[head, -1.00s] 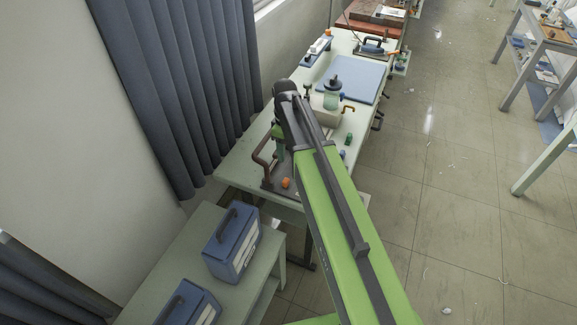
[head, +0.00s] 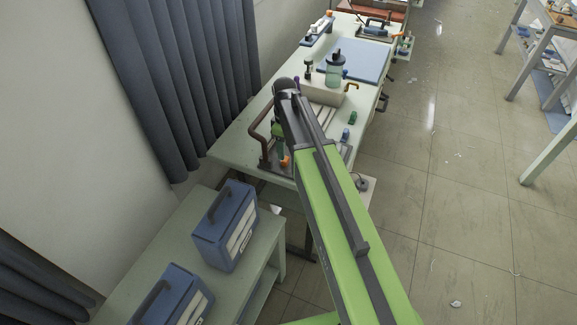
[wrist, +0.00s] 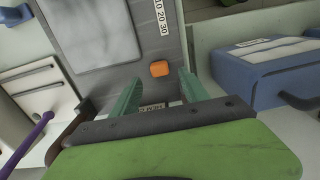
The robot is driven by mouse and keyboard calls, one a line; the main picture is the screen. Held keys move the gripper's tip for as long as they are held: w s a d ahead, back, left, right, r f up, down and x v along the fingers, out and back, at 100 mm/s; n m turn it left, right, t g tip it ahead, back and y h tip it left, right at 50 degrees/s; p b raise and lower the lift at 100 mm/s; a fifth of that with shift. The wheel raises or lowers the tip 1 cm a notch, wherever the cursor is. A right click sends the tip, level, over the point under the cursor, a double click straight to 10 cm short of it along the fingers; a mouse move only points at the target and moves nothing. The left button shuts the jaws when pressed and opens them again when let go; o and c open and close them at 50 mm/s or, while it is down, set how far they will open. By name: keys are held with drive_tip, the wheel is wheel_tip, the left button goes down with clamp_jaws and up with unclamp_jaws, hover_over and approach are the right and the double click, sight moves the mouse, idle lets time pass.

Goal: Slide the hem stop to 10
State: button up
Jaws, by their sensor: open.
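A small orange block (wrist: 159,68), which looks like the hem stop, sits on a dark grey plate (wrist: 181,62) in the wrist view. A white label with 10 20 30 (wrist: 161,15) is on the plate beyond it. Another small label (wrist: 153,106) shows close to my fingers, too small to read. My gripper (wrist: 160,84) is open, its teal fingers to either side of and just short of the block. In the head view the orange block (head: 285,162) is beside my gripper (head: 282,150), partly covered by my arm.
Blue cases (head: 226,226) stand on a low bench at the lower left. A brown handle (head: 259,131) rises beside the plate. A pale box with a bottle (head: 334,69) and a blue mat (head: 372,63) lie farther along the table.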

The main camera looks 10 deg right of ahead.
sight(285, 161)
wheel_tip(285, 161, down, 5)
drive_tip(key=b, duration=0.3)
drive_tip(key=shift+r, duration=0.1)
drive_tip(key=shift+c, duration=0.4)
clamp_jaws()
drive_tip(key=shift+s+a, duration=0.1)
idle(0.6)
